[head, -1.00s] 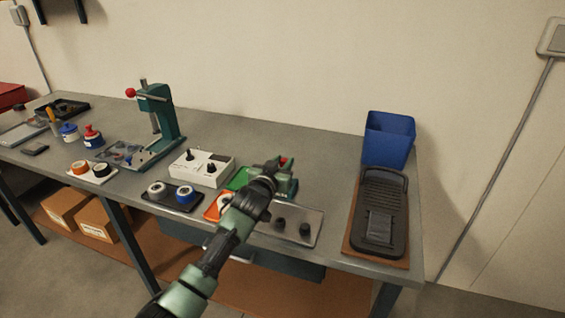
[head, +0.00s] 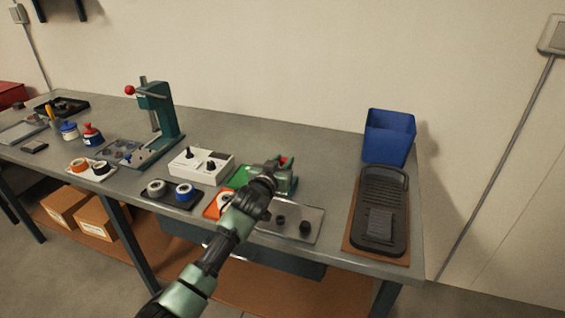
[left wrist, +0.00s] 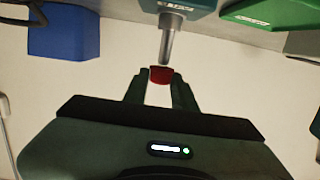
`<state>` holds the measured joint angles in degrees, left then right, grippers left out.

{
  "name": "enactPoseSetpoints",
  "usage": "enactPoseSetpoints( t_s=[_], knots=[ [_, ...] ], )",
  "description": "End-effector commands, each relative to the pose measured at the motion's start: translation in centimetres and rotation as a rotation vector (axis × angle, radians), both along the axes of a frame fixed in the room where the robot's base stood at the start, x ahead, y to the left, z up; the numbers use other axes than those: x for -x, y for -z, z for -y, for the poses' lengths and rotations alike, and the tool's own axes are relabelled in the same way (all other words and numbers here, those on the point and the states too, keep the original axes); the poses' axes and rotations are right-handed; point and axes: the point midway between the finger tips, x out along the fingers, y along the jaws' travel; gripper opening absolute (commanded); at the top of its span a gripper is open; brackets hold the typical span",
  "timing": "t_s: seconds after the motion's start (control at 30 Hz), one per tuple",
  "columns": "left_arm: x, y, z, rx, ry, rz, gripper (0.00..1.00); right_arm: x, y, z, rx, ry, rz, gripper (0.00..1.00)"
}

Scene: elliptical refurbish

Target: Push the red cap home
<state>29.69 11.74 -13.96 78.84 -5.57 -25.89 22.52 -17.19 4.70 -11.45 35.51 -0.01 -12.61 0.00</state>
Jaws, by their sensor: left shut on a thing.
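The red cap (left wrist: 160,76) sits between the two dark fingertips of my left gripper (left wrist: 161,82) in the left wrist view. It is at the end of a grey metal rod that comes from a teal block (left wrist: 190,5). Cap and rod end look very close or touching; I cannot tell how far the cap is seated. In the head view a bit of red (head: 284,160) shows beside the teal fixture (head: 287,180). My left gripper (head: 277,166) is there, its fingers mostly hidden by the arm. My right gripper is not in view.
A metal plate with dark pegs (head: 293,221) lies right of the arm.

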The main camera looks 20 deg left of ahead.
Motion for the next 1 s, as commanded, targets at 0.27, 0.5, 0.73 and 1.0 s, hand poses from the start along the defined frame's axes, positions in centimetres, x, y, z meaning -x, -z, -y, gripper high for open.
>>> enactPoseSetpoints(
  t_s=[0.27,0.5,0.73,1.0],
  knots=[
    [0.0,0.3,0.0,0.000,0.000,0.000,0.00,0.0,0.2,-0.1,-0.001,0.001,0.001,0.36],
    [0.0,0.6,0.0,0.000,0.000,0.000,0.00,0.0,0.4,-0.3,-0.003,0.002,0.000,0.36],
    [0.0,0.9,0.0,0.000,0.000,0.000,0.00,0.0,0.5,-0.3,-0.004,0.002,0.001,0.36],
    [0.0,1.2,0.0,0.000,0.000,0.000,0.00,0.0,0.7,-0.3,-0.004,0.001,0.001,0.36]
  ],
)
